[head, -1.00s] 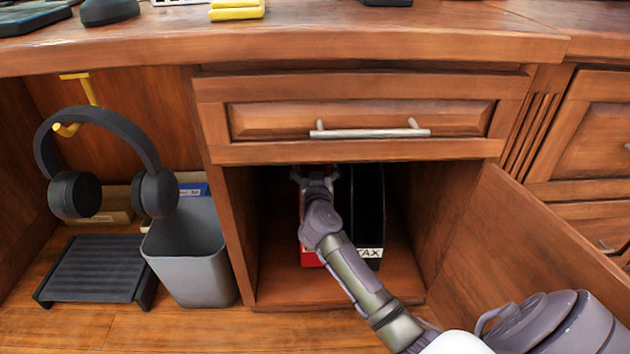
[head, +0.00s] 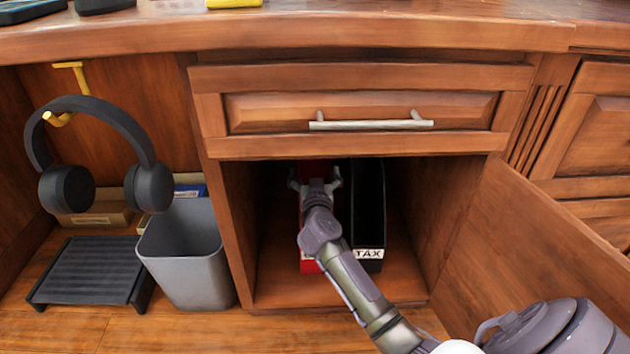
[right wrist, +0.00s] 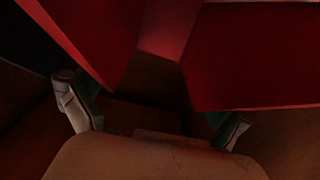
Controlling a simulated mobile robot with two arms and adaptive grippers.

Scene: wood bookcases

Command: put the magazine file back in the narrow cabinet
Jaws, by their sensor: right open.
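A red magazine file (head: 309,265) stands upright inside the open narrow cabinet (head: 278,293), on its floor. It fills much of the right wrist view (right wrist: 250,55). A black magazine file with a TAX label (head: 368,212) stands just to its right. My right gripper (head: 315,180) reaches into the cabinet in front of the red file, fingers spread to its two sides. In the right wrist view the open fingers (right wrist: 153,115) are apart, with no clear grip on the file. My arm hides much of the red file's front. My left gripper is out of view.
The cabinet door (head: 535,255) hangs open at the right. A closed drawer (head: 360,112) is directly above the opening. A grey bin (head: 186,260), a black footrest (head: 92,272) and hanging headphones (head: 100,110) are to the left. The cabinet's right side has free room.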

